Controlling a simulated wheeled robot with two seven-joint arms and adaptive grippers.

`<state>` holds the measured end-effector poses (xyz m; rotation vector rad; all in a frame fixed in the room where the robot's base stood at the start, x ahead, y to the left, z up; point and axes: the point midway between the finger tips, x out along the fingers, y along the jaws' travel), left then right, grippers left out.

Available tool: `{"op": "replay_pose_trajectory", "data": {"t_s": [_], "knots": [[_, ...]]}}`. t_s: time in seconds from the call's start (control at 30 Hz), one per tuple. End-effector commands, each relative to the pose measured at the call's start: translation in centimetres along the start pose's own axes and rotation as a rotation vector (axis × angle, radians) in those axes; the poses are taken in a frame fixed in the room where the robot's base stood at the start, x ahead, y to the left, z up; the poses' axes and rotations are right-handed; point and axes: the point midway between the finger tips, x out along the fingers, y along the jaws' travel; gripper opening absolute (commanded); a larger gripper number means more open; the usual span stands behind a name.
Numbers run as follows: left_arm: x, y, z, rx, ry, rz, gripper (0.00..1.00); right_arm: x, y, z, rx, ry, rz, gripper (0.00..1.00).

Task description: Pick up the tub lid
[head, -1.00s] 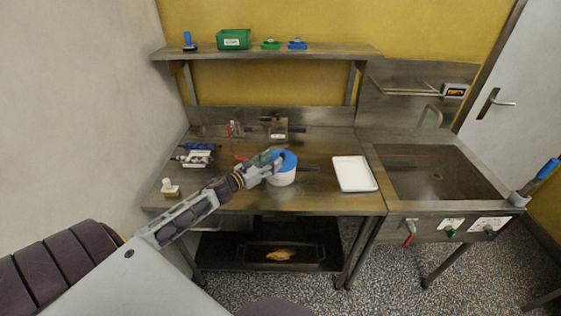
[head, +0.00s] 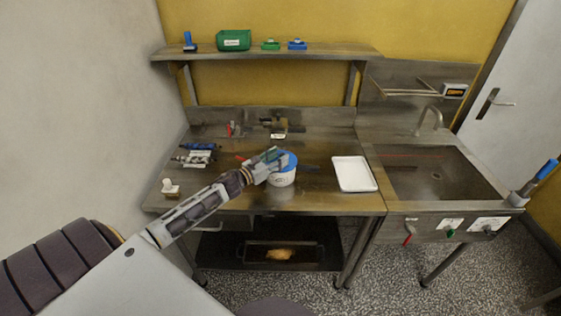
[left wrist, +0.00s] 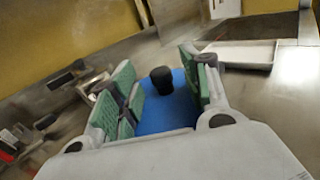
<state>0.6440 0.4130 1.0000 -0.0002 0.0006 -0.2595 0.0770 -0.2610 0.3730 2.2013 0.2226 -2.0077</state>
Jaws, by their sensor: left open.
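The tub lid (head: 291,160) is blue and sits on a white tub (head: 282,179) on the steel table. In the left wrist view the lid (left wrist: 165,116) shows a black knob (left wrist: 162,80) standing up from it. My left gripper (head: 274,158) is at the lid in the head view and hides part of it. In the left wrist view my left gripper (left wrist: 158,70) is open, its green-padded fingers on either side of the knob, with visible gaps. Whether the fingers touch the lid is unclear. My right gripper is not in view.
A white tray (head: 354,174) lies right of the tub, with a sink (head: 437,178) beyond. Small tools (head: 197,156) lie at the table's left, and a clamp-like fixture (head: 277,127) stands behind. A shelf (head: 270,52) runs above the back.

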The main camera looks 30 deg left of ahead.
Motion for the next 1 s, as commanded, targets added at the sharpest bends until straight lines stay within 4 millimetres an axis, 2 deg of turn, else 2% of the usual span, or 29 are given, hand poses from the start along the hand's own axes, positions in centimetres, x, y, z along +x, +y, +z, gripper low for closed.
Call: {"op": "replay_pose_trajectory", "data": {"t_s": [0.33, 0.9, 0.93, 1.0], "knots": [[1.9, 0.0, 0.1, 0.0, -0.001, 0.0, 0.47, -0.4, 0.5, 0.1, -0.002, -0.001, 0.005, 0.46], [2.1, 0.0, 0.0, 0.0, 0.0, 0.0, 0.47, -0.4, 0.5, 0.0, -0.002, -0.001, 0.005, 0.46], [2.1, 0.0, 0.0, 0.0, 0.0, 0.0, 0.45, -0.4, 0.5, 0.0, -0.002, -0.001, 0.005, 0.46], [2.1, 0.0, 0.0, 0.0, 0.0, 0.0, 0.36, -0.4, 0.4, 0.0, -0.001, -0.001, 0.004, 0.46]]}}
